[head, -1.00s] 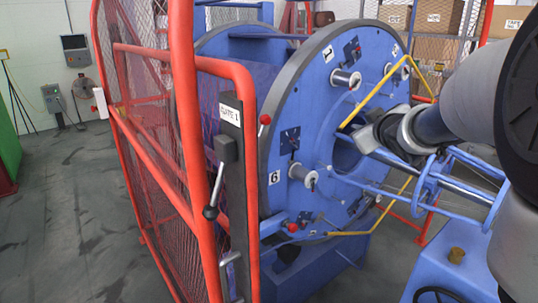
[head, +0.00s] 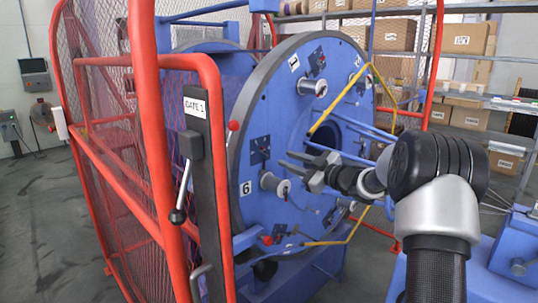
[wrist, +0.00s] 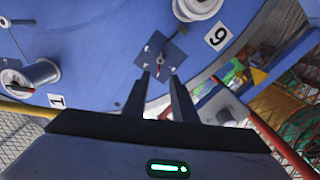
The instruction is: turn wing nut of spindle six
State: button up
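The large blue disc (head: 305,130) carries several spools. Spindle six's white spool (head: 274,186) is on its lower left, beside the label 6 (head: 246,188). A small grey tip (head: 284,187) shows at the spool's front; I cannot tell its shape. In the wrist view the spool (wrist: 196,6) is cut off by the top edge, with the label 6 (wrist: 218,37) beside it. A dark plate (wrist: 160,56) with a small red-marked part lies ahead of my fingertips. My gripper (head: 285,161) is open and empty in front of the disc, up and right of spool six; it also shows in the wrist view (wrist: 160,76).
A red mesh guard (head: 150,150) with a GATE 1 post (head: 199,190) stands left of the disc. A yellow bar (head: 342,102) and blue rods (head: 372,132) run near my arm. Boxes (head: 461,38) fill shelves behind.

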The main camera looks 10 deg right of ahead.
aim_at(266, 151)
jog(key=x, duration=0.9)
jog(key=shift+w+a, duration=0.2)
jog(key=shift+w, duration=0.1)
jog(key=shift+c, duration=0.4)
grip_shut()
